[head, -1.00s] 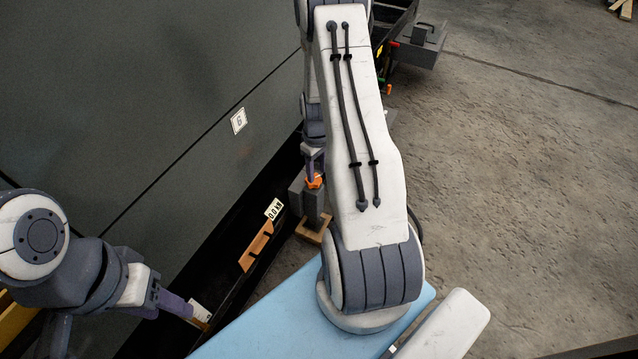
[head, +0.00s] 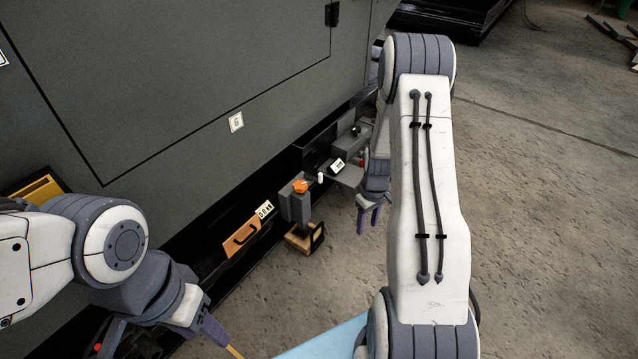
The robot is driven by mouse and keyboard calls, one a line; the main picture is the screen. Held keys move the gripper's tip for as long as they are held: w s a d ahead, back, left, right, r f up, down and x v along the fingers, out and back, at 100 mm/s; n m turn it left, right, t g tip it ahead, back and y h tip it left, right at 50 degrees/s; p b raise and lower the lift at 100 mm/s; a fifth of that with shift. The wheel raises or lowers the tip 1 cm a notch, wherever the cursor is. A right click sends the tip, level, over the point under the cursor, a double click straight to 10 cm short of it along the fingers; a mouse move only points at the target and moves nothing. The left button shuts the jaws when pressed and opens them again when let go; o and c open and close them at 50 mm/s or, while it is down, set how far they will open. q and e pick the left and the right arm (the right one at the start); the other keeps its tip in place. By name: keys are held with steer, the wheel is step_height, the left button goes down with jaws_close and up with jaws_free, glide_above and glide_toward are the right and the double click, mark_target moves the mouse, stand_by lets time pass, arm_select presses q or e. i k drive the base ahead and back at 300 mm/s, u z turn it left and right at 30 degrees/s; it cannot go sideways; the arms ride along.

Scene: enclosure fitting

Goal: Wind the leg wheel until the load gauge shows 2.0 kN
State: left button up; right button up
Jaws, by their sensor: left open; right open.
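The orange leg wheel (head: 300,186) sits on top of a grey leg post (head: 299,208) beside the dark enclosure. The post stands over a wooden block (head: 298,241) on the floor. A small white display (head: 265,209), seemingly the load gauge, is on the enclosure's lower edge left of the post; its small digits look like 0.0 kN. My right gripper (head: 368,216) is open and empty, fingers pointing down, right of the wheel and apart from it. My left gripper (head: 214,332) is low in the picture, open; its fingertips are only partly clear.
Grey boxes with a second white label (head: 338,164) stick out behind the post. The enclosure wall (head: 190,70) fills the left. Open concrete floor (head: 545,220) lies to the right.

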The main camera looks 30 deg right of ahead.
mark_target(299, 186)
steer(key=i, duration=1)
steer(key=u, duration=0.2)
